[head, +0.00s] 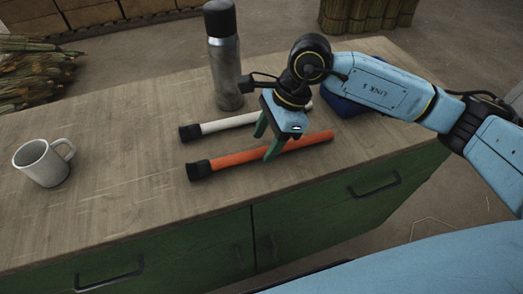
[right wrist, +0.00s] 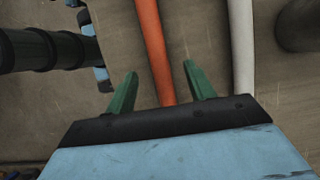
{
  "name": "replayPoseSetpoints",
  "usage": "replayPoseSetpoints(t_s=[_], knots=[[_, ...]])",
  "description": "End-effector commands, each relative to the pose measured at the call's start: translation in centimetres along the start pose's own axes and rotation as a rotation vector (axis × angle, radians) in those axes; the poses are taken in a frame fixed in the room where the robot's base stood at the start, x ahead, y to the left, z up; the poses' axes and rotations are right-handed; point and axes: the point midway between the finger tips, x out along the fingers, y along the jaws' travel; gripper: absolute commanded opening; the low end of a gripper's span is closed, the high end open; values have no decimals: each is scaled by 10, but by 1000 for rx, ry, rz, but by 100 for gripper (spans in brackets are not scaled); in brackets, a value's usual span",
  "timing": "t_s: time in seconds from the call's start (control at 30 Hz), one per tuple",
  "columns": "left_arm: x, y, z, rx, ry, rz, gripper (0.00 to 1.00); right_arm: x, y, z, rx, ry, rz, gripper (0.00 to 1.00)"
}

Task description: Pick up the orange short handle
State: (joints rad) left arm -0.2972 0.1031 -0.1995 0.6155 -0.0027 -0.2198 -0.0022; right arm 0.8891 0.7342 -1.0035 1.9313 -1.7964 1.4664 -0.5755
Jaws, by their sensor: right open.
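The orange short handle (head: 240,157) lies on the wooden counter in the head view, with a black cap at its left end. My left gripper is not in view.
A white handle (head: 232,122) with a black end lies just behind the orange one. A metal bottle (head: 224,65) stands behind it. A white mug (head: 42,163) stands at the left. A dark blue object (head: 345,103) is partly hidden behind my right arm. The counter's front middle (head: 110,220) is clear.

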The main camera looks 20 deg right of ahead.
Motion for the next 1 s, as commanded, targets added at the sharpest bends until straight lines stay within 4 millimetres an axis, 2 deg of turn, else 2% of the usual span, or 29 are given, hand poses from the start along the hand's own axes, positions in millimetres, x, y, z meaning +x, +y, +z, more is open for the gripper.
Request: replayPoseSetpoints(t_s=[0.1, 0.2, 0.47, 0.87, 1.0], knots=[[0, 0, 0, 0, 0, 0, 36, 17, 1, 0, 2, -1, 2, 54], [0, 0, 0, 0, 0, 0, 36, 25, 1, 1, 1, -1, 1, 54], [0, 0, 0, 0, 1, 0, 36, 26, 0, 0, 0, -1, -1, 53], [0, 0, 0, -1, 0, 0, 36, 26, 0, 0, 1, -1, -1, 0], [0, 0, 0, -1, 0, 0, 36, 25, 0, 1, 0, -1, -1, 0]])
